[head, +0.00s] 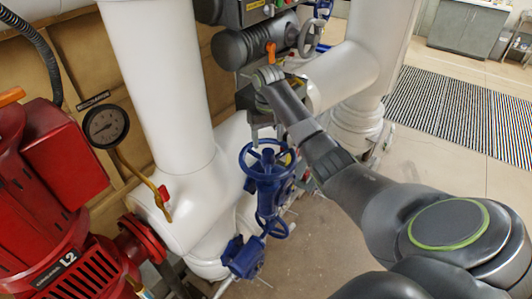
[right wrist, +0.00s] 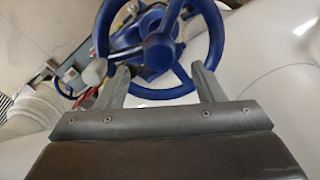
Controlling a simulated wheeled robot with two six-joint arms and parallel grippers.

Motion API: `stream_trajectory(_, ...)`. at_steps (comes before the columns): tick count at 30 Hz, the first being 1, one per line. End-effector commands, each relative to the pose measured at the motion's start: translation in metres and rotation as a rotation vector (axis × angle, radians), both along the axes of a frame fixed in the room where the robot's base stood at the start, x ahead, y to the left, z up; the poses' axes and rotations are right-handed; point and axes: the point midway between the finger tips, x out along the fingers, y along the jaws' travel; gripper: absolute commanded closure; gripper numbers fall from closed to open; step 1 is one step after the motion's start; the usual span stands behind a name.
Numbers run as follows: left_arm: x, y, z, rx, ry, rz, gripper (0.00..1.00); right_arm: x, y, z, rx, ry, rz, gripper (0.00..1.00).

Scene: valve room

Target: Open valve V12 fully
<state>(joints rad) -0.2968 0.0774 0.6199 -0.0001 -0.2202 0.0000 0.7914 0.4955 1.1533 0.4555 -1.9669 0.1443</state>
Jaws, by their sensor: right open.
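A blue spoked handwheel (head: 267,182) sits on a blue valve among white pipes, at the lower middle of the head view. I cannot read a V12 tag on it. My right gripper (head: 264,137) is just above and behind the wheel's far rim, partly hidden by my own wrist. In the right wrist view my right gripper (right wrist: 162,76) is open, with its two fingers apart. The blue wheel (right wrist: 158,50) with its hub and spokes shows beyond and between the fingers. Its rim passes near the fingertips; I cannot tell whether they touch. My left gripper is not in view.
A red pump (head: 50,170) marked L2 stands at left, beside a round gauge (head: 106,126). Thick white pipes (head: 160,80) flank the valve. Floor at right with a striped mat (head: 460,110) is clear.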

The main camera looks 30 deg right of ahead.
Motion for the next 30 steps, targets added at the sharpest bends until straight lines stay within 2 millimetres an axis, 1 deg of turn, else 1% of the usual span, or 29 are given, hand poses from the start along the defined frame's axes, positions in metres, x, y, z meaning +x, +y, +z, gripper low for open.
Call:
stream_trajectory(10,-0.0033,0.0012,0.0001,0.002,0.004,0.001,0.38,0.0000,-0.0002,-0.0001,0.000,0.001,-0.002,0.38)
stream_trajectory(13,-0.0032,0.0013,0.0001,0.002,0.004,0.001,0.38,0.0000,-0.0003,0.0000,0.000,0.001,-0.039,0.38)
stream_trajectory(27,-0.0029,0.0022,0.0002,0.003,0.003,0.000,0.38,0.0000,-0.0003,0.0001,0.000,0.000,-0.564,0.38)
stream_trajectory(30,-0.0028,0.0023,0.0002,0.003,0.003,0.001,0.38,0.0000,-0.0003,0.0001,0.000,0.000,-0.651,0.38)
